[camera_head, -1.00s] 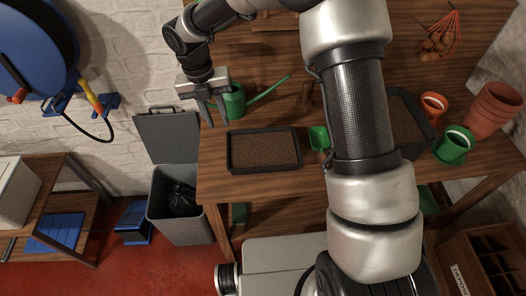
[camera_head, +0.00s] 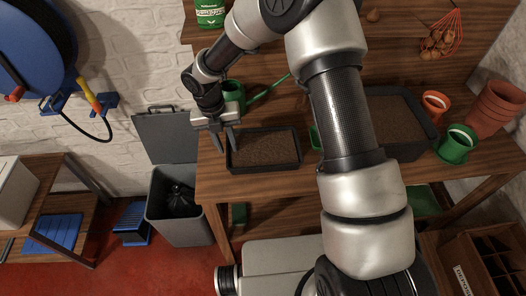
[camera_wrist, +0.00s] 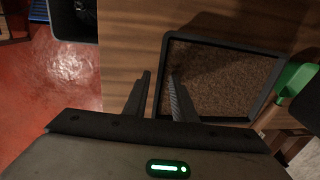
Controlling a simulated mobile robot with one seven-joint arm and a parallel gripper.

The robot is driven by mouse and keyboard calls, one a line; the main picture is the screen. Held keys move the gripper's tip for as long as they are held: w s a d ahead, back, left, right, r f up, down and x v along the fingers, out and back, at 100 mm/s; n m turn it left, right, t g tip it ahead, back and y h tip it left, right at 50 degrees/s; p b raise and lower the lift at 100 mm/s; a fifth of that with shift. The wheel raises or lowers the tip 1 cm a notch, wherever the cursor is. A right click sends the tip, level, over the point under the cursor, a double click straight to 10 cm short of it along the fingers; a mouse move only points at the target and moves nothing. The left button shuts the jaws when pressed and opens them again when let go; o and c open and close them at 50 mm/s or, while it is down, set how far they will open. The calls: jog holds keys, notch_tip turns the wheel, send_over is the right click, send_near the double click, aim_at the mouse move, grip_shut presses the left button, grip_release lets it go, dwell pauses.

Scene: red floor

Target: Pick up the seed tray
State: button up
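The seed tray, a black rectangular tray (camera_head: 268,169) filled with brown soil, lies flat on the wooden bench near its left end. The tray also shows in the wrist view (camera_wrist: 228,44), ahead and right of centre. My gripper (camera_head: 229,147) points down at the tray's left edge. In the wrist view my gripper (camera_wrist: 159,76) is open and empty, with the tray's left rim showing between its two fingers. The right finger overlaps the soil side, and the left finger is over bench wood. Whether the fingers touch the rim or hover above it cannot be told.
A green watering can (camera_head: 234,92) stands behind the tray. A green scoop (camera_wrist: 294,78) is at its right. A larger soil-filled tray (camera_head: 405,103) sits right, partly behind my arm, near green and terracotta pots (camera_head: 457,144). A grey bin (camera_head: 178,207) stands left of the bench (camera_head: 211,180).

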grip_shut()
